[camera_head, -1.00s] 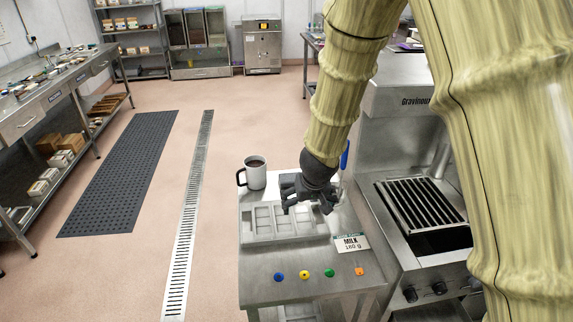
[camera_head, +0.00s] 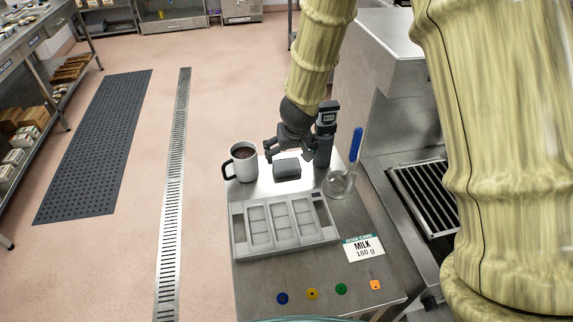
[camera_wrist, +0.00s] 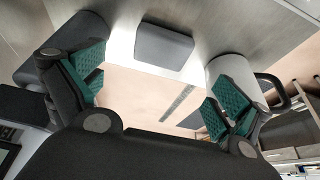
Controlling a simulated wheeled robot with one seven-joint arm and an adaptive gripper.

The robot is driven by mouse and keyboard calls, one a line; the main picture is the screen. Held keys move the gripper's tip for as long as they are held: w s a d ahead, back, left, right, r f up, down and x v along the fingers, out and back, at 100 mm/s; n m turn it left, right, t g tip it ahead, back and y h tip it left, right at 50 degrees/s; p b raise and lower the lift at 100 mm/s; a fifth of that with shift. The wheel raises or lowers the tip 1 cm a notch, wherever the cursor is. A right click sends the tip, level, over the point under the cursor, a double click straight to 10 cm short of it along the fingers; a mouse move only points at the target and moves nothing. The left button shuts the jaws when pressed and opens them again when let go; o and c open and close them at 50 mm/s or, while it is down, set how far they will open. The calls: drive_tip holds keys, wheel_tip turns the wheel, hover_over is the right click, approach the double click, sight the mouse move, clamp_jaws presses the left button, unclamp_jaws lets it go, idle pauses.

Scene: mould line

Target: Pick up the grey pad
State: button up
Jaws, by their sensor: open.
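The grey pad (camera_head: 287,169) is a small rounded dark block lying on the steel table behind the mould tray in the head view. It also shows in the wrist view (camera_wrist: 163,47), at the top centre on the metal surface. My gripper (camera_head: 287,154) is just behind and above the pad. In the wrist view my gripper (camera_wrist: 157,83) has its green-lined fingers wide apart with nothing between them. The pad appears beyond the fingertips, between them sideways, and is not held.
A white mug (camera_head: 243,163) with dark liquid stands left of my gripper. A glass jug (camera_head: 339,182) with a blue-handled tool is at right. A steel machine (camera_head: 375,100) stands right.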

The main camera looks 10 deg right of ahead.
sight(287, 164)
drive_tip(key=shift+x, duration=1.1)
drive_tip(key=shift+p+x, duration=0.3)
drive_tip(key=shift+x, duration=0.85)
drive_tip(key=shift+p+x, duration=0.4)
drive_tip(key=shift+x, duration=1.55)
drive_tip(key=shift+s+a, duration=0.1)
drive_tip(key=c, duration=0.9)
drive_tip(key=shift+r, duration=0.1)
